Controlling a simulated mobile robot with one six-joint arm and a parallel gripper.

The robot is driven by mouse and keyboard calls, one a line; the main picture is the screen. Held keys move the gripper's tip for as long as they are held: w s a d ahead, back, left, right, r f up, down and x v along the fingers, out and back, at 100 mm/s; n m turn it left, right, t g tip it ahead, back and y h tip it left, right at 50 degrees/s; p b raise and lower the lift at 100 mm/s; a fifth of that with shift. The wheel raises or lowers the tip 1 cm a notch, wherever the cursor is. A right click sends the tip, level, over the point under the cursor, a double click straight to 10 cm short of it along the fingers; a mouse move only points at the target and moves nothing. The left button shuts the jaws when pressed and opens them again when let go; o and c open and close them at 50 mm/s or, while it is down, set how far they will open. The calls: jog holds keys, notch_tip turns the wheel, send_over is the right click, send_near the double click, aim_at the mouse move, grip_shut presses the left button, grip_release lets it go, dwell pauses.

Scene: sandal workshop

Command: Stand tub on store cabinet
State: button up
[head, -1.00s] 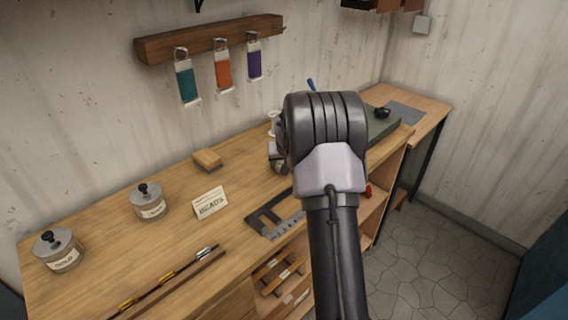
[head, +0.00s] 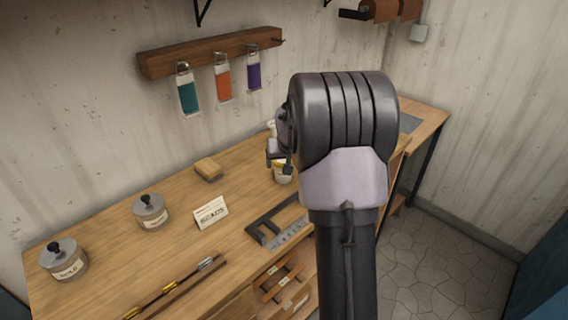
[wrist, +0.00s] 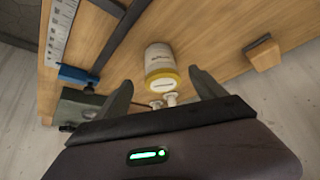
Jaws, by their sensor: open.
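A small white tub with a yellow band and a label stands on the wooden bench; it shows in the wrist view (wrist: 160,62) and partly, below my gripper, in the head view (head: 283,174). My gripper (wrist: 161,78) is open and empty. In the wrist view its two fingers point toward the tub, one to each side, with the tub just beyond the tips. In the head view my arm hides much of the gripper (head: 277,153) and the bench behind it. I cannot make out a store cabinet for certain.
On the bench (head: 120,255) are lidded jars (head: 150,212), a BEADS card (head: 211,212), a wooden block (head: 208,169), a metal square (head: 275,225) and a rod rack (head: 175,290). Thread holders (head: 223,80) hang on the wall rail. Small white spools (wrist: 165,100) sit near the fingers.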

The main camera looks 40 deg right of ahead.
jog(key=s+a+r+y, duration=0.1)
jog(key=s+a+r, duration=0.3)
jog(key=a, duration=0.4)
jog(key=s+a+r+n+y, duration=0.1)
jog(key=s+a+r, duration=0.2)
jog(key=a+r, duration=0.35)
jog(key=s+a+r+y, duration=0.15)
jog(key=s+a, duration=0.25)
jog(key=a, duration=0.6)
jog(key=s+a+y, duration=0.2)
jog(key=s+a, duration=1)
jog(key=s, duration=0.5)
jog(key=shift+a+f+n, duration=0.3)
jog(key=shift+a+n, duration=0.1)
jog(key=shift+s, duration=0.1)
